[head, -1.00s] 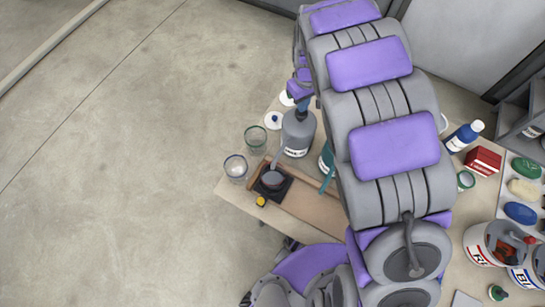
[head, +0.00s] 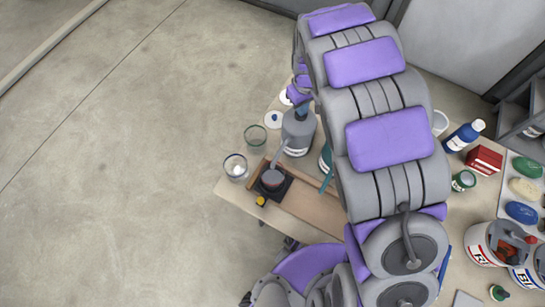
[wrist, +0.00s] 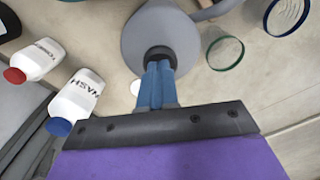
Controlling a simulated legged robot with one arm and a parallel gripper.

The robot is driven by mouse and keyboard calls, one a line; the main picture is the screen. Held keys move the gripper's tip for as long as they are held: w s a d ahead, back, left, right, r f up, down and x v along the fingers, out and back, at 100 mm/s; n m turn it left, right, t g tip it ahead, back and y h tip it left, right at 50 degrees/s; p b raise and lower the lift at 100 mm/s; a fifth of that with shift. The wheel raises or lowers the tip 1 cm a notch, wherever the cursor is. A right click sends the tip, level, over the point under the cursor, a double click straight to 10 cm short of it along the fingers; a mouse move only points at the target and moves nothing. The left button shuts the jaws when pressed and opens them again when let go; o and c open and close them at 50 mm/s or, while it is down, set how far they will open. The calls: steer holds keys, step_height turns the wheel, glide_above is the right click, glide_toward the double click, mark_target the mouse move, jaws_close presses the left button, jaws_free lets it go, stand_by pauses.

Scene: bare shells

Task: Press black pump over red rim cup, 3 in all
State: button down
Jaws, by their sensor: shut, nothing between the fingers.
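A grey pump bottle (head: 298,138) stands on the table in the head view, its spout angled down-left over a small cup (head: 272,179) on a black square pad. The cup's top looks dull reddish; its rim is too small to make out clearly. In the wrist view the grey bottle (wrist: 140,28) is seen from above, with a black pump top (wrist: 157,53). My gripper (wrist: 159,78) has its blue fingers together, tips at the black top; contact cannot be told.
A wooden tray (head: 315,208) holds the pad. A clear glass (head: 236,168) and a green-rimmed glass (head: 255,138) stand left, near the table edge. A teal bottle is partly hidden by my arm. A blue bottle (head: 462,137) and a red box (head: 485,159) stand right.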

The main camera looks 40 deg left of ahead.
stand_by(0.3)
steer(key=shift+r+p, duration=0.4)
steer(key=shift+r, duration=1.05)
step_height(320, 180, up, 6)
steer(key=p, duration=0.1)
stand_by(0.4)
stand_by(0.4)
